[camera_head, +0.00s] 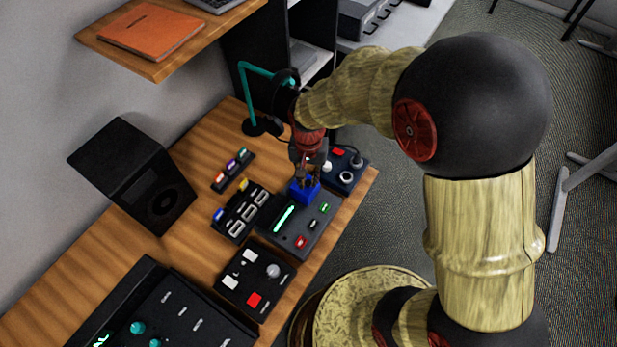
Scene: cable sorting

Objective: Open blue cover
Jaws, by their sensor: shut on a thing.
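The blue cover (303,194) sits at the upper end of a dark panel box (284,242) that has a lit green strip and small red and green buttons. My gripper (306,178) points down from above and its fingers are at the top of the blue cover, shut on it. The cover looks closed or nearly so; its exact tilt and what is under it are hidden. My arm reaches in from the right.
Close by stand a switch box (239,213), a box with a red button (248,290) and a knob box (345,178). A teal lamp (242,95) stands behind. A black speaker (140,180) is at left. A wooden shelf (154,68) overhangs the upper left. The table edge is close on the right.

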